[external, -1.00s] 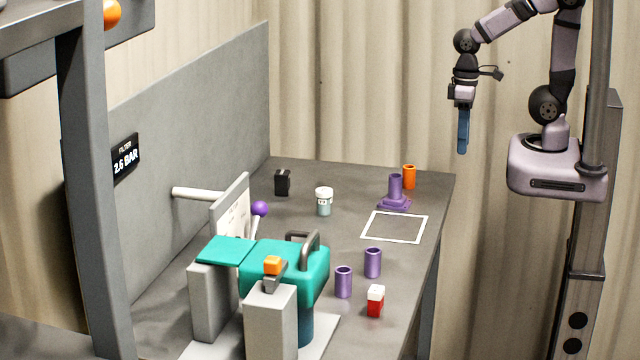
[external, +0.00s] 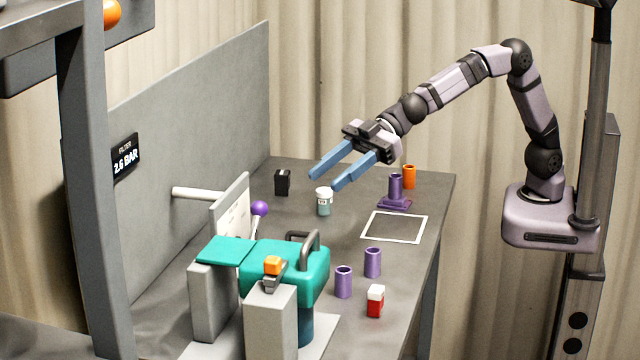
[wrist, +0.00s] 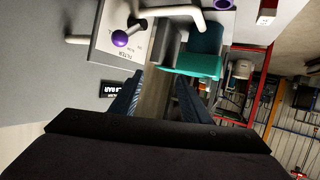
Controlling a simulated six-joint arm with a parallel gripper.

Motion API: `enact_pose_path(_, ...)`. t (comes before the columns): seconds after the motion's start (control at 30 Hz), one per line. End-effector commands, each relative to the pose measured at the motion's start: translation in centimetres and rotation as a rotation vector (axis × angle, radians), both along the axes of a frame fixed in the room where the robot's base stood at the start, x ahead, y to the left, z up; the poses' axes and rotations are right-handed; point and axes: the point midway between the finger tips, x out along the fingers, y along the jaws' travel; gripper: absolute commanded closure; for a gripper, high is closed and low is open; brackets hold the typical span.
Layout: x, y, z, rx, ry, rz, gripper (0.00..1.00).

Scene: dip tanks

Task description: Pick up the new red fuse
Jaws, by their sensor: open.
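The red fuse (external: 375,308) appears as a small red block with a white top, standing upright on the front right part of the grey bench. It is apart from the things around it. My gripper (external: 323,180) is open and empty, its two blue fingers pointing left above the back of the bench. It is well behind and above the red fuse. In the wrist view the open fingers of my gripper (wrist: 160,100) frame part of the bench and the teal machine, and I cannot make out the fuse there.
Two purple cylinders (external: 373,262) stand just behind the fuse. The teal machine (external: 300,268) with a handle and grey blocks is to its left. A jar (external: 324,203), black block (external: 282,182), purple stand (external: 395,195) and orange cylinder (external: 409,176) are farther back. A white outlined square (external: 395,241) is empty.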

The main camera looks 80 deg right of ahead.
Motion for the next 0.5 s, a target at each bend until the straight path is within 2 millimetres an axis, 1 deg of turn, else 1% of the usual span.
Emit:
enact_pose_path(0.03,-1.6,2.2,-1.0,0.009,0.005,0.070,0.58)
enact_pose_path(0.1,-3.8,4.7,-1.6,0.019,0.015,0.160,0.58)
enact_pose_path(0.17,-5.7,6.5,-2.1,0.023,0.026,0.232,0.58)
enact_pose_path(0.2,-6.9,7.5,-2.6,0.023,0.035,0.276,0.58)
enact_pose_path(0.3,-9.8,9.7,-3.7,0.019,0.058,0.379,0.58)
enact_pose_path(0.4,-12.7,11.4,-4.9,0.008,0.084,0.473,0.58)
enact_pose_path(0.43,-13.2,11.6,-5.3,0.004,0.092,0.486,0.58)
enact_pose_path(0.5,-12.8,11.3,-6.3,0.005,0.093,0.475,0.58)
